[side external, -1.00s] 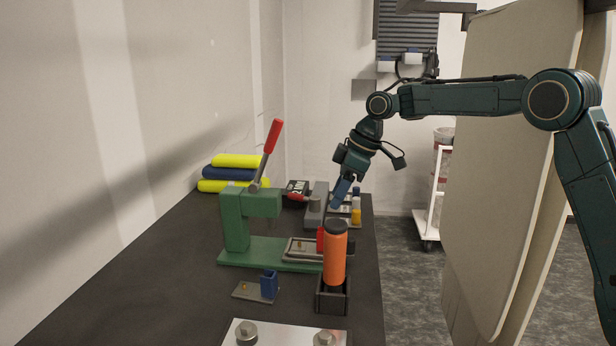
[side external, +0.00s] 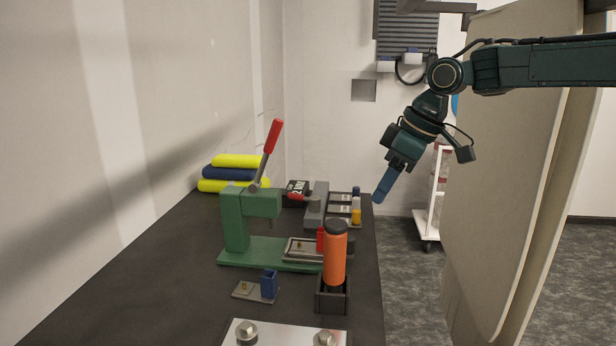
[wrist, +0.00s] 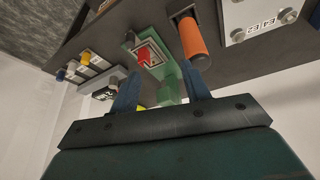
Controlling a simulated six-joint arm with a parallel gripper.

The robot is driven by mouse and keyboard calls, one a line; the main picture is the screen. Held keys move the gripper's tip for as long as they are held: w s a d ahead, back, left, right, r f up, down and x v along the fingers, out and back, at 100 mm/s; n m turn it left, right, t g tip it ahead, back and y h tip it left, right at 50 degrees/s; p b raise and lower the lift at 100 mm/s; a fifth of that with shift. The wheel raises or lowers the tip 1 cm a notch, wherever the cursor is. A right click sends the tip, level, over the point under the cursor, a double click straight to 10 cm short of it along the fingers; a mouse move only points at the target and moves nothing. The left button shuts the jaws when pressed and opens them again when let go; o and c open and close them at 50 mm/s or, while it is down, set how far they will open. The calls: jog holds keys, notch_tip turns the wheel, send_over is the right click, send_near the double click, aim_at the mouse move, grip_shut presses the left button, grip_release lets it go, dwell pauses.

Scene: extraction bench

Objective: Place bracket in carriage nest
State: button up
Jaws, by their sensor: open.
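My gripper (side external: 381,196) hangs open and empty in the air beyond the bench's right edge. Its two blue fingers stand wide apart in the wrist view (wrist: 161,72). The green lever press (side external: 235,222) stands on the bench, red handle up. A grey, tray-like carriage (side external: 292,253) sits on its base, with a small part on it too small to identify. A red piece (side external: 320,238) shows at the carriage's right, partly hidden by the orange cylinder; the wrist view also shows red at the carriage (wrist: 145,54). I cannot tell for certain which piece is the bracket.
The orange cylinder (side external: 335,262) stands upright in a dark holder (side external: 332,303). A blue block (side external: 269,284) is on a grey plate in front of the press. A grey clamp fixture (side external: 317,207) and small bottles (side external: 356,213) stand behind. A metal plate with bolts (side external: 285,331) lies nearest.

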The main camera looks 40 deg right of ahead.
jog(key=s+d+f+m+h, duration=0.1)
jog(key=s+f+m, duration=0.1)
jog(key=s, duration=1)
jog(key=s+d+f+m+t+h, duration=0.1)
jog(key=s+f+m, duration=0.2)
jog(key=s, duration=0.9)
jog(key=shift+d+f+m, duration=0.2)
jog(key=shift+f+m, duration=0.1)
